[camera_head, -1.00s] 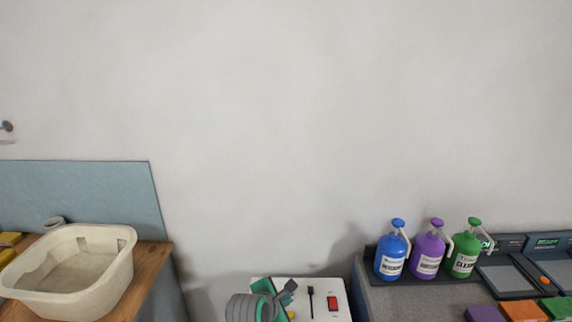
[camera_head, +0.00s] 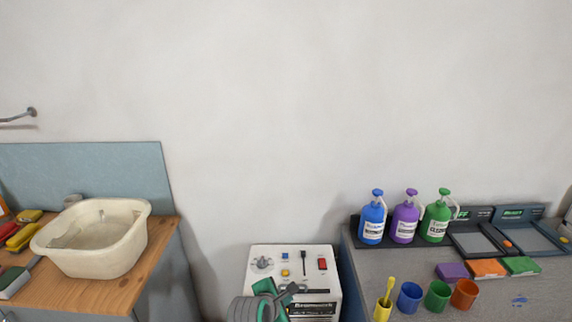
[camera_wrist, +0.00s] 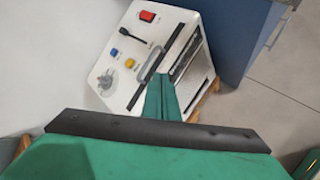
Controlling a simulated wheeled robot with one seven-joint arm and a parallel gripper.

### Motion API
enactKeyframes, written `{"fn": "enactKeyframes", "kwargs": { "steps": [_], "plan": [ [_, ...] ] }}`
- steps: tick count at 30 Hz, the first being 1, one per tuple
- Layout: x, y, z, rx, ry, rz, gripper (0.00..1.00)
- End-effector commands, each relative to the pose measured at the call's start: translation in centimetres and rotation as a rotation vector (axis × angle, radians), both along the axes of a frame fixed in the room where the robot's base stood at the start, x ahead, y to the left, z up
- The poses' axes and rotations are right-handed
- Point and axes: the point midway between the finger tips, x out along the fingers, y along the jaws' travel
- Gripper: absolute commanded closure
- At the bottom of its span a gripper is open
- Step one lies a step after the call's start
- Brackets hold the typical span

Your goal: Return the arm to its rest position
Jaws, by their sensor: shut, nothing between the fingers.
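My gripper (camera_head: 288,294) shows at the bottom middle of the head view, with my grey and green arm behind it. It overlaps the front of a white panel box (camera_head: 262,252) in the picture. In the wrist view my green fingers (camera_wrist: 164,86) are closed together and empty. They point toward the panel box (camera_wrist: 118,87), which has a red switch, a black lever, blue and yellow buttons and a grey knob. I cannot tell how far the fingertips are from the panel. Most of my arm is out of view.
A cream basin (camera_head: 78,262) sits on a wooden counter (camera_head: 160,240) at left. On the grey bench (camera_head: 500,302) at right stand blue (camera_head: 373,220), purple (camera_head: 404,222) and green (camera_head: 436,220) bottles, coloured cups and blocks. A blue cabinet side (camera_wrist: 236,40) flanks the panel. The wall is bare above.

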Motion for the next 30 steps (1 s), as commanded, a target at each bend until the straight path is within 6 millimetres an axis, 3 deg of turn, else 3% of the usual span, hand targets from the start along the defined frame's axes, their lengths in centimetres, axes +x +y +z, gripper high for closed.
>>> {"fn": "enactKeyframes", "kwargs": {
  "steps": [14, 21, 30],
  "plan": [
    [-3.4, -1.5, -5.7, 0.112, -0.127, -0.079, 1.00],
    [-8.2, -3.0, -10.3, 0.268, -0.247, -0.158, 1.00],
    [-15.9, -3.2, -14.1, 0.538, -0.378, -0.254, 1.00]
  ]
}}
